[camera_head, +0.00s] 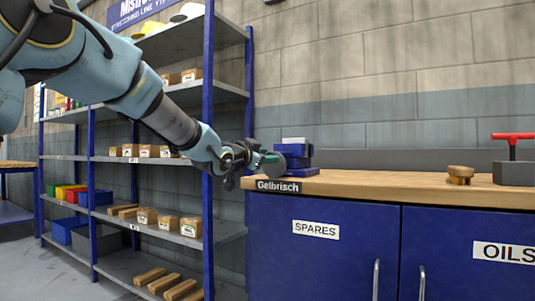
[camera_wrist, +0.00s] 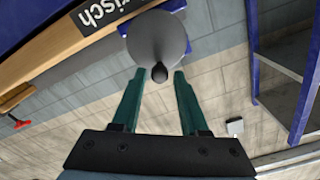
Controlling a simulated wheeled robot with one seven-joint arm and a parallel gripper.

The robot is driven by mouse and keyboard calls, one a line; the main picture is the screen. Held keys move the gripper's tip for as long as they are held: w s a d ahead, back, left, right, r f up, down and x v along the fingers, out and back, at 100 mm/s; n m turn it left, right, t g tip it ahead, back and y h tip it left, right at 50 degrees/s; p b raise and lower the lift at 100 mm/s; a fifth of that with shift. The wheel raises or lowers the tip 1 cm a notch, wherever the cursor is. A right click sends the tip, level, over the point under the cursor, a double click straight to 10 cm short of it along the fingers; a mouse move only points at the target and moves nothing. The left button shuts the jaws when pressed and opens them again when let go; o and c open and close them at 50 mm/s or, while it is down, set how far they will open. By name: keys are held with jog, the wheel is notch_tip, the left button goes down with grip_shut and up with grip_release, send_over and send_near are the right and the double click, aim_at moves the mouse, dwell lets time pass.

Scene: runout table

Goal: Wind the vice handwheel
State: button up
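The blue vice (camera_head: 297,161) stands on the left end of the wooden bench top (camera_head: 390,184). Its handwheel (camera_wrist: 157,38) is a grey disc in the wrist view, with a small dark knob (camera_wrist: 159,74) near its lower edge. My gripper (camera_wrist: 160,76) is open, its two green fingers on either side of the knob and apart from it.
The blue cupboard doors (camera_head: 320,248) are below the bench top. A wooden knob-like piece (camera_head: 460,174) and a grey block with a red T-handle (camera_head: 514,172) are on the bench further right. Shelving (camera_head: 208,120) with boxes and bins stands behind my arm on the left.

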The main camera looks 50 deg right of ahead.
jog(key=shift+o, duration=0.2)
jog(key=shift+f, duration=0.1)
jog(key=v, duration=0.7)
jog(key=shift+b, duration=0.4)
